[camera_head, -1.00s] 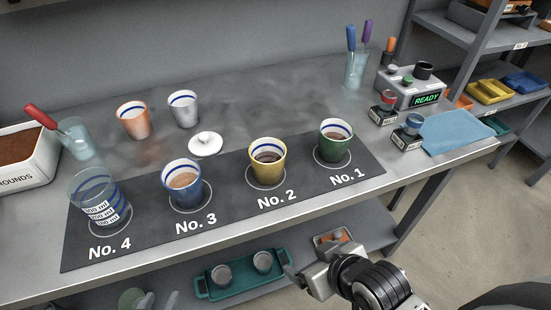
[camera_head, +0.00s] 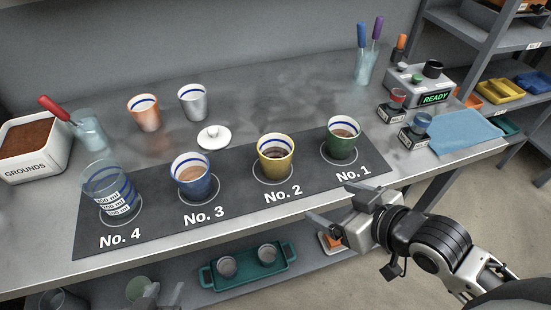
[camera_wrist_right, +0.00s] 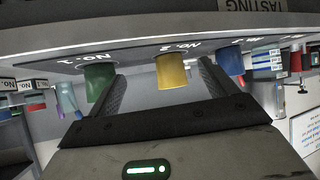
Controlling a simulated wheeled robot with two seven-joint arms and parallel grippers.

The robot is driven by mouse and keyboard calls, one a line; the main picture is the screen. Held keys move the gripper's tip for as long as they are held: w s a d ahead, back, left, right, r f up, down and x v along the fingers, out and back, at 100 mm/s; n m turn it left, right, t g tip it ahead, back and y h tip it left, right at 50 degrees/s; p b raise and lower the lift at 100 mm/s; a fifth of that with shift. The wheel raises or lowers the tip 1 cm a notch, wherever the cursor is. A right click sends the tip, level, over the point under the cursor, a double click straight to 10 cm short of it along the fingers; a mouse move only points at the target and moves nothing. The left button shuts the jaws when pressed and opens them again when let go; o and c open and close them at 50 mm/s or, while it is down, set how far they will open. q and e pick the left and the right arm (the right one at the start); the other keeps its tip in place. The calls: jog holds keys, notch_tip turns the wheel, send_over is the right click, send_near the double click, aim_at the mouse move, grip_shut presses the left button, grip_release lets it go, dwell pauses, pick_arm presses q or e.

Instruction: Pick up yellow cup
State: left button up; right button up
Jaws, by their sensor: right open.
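The yellow cup (camera_head: 276,158) stands upright on the No. 2 spot of the dark mat (camera_head: 240,210), with dark liquid inside. It also shows in the right wrist view (camera_wrist_right: 171,72), between the two spread fingers and beyond their tips. My right gripper (camera_head: 338,207) is open and empty at the table's front edge, in front of and to the right of the yellow cup, apart from it. Part of my left gripper (camera_head: 165,295) shows at the bottom edge, below the tabletop; its jaws are not clear.
A green cup (camera_head: 342,140) stands right of the yellow cup, a blue cup (camera_head: 193,179) left. A clear beaker (camera_head: 112,193) is on No. 4. A white lid (camera_head: 214,138) lies behind the mat. A teal tray (camera_head: 250,276) sits on the lower shelf.

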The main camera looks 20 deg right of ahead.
aim_at(286, 168)
jog(key=shift+n+t+y, duration=0.3)
jog(key=shift+t+y, duration=0.6)
jog(key=w+a, duration=0.1)
jog(key=w, duration=0.2)
jog(key=w+a, duration=0.1)
jog(key=w, duration=0.2)
jog(key=w+a+f, duration=0.1)
jog(key=w+a, duration=0.1)
jog(key=w, duration=0.2)
jog(key=shift+a, duration=0.1)
jog(key=shift+x, duration=2.8)
jog(key=shift+s+f, duration=0.1)
jog(key=c, duration=1.3)
